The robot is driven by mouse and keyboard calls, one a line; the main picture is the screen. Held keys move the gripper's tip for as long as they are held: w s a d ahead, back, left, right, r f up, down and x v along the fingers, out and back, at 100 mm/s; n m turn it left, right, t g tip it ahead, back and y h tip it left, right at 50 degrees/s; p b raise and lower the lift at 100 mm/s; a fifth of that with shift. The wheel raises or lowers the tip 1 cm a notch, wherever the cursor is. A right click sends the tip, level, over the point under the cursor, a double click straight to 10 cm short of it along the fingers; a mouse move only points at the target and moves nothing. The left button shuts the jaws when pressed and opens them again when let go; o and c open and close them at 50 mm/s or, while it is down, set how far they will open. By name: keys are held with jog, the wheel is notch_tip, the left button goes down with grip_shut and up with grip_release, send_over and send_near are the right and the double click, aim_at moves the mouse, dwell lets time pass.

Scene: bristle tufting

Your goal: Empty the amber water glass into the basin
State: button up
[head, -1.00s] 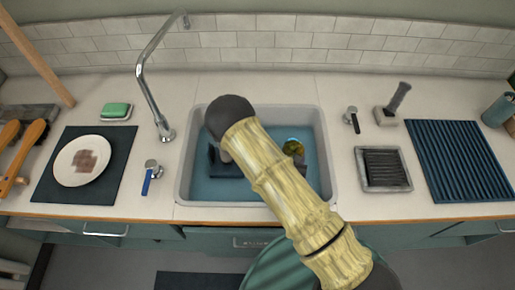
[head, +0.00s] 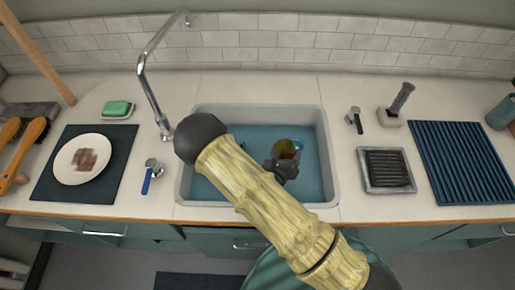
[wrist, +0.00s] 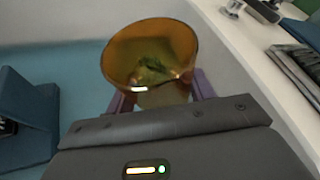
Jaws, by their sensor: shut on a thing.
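The amber glass (wrist: 150,55) is between the purple fingers of my gripper (wrist: 160,92), which is shut on it. In the wrist view its wide mouth faces the camera, and a greenish patch shows inside; I cannot tell how much water it holds. In the head view the glass (head: 287,148) is over the right part of the basin (head: 329,165), tilted. My gripper (head: 280,167) is dark beside it, partly behind my arm. The basin has pale walls and a blue interior. No falling stream is visible.
A dark blue object (wrist: 25,120) stands in the basin at left in the wrist view. A tall faucet (head: 150,90) rises behind the basin's left edge. A plate (head: 82,160) and green soap (head: 117,108) lie left; a square tray (head: 386,170) and ribbed blue mat (head: 462,165) lie right.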

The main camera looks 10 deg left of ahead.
aim_at(282, 149)
jog(key=shift+a+f+n+h+b, duration=0.3)
jog(key=shift+a+f+n+b, duration=0.1)
jog(key=shift+a+f+n, duration=0.1)
jog(key=shift+a+r, duration=0.2)
jog(key=shift+r, duration=0.25)
jog(key=shift+a+r+n+h, duration=0.3)
jog(key=shift+n+h, duration=0.1)
jog(key=shift+n, duration=0.2)
jog(key=shift+a+r+n+h, duration=0.15)
jog(key=shift+r+n+h, duration=0.2)
jog(key=shift+n, duration=0.25)
jog(key=shift+r+n+t+h+b, duration=0.5)
jog(key=shift+r+n, duration=0.2)
jog(key=shift+n, duration=0.2)
jog(key=shift+r+n+b, duration=0.25)
jog(key=shift+n+b, duration=0.05)
jog(key=shift+n, duration=0.1)
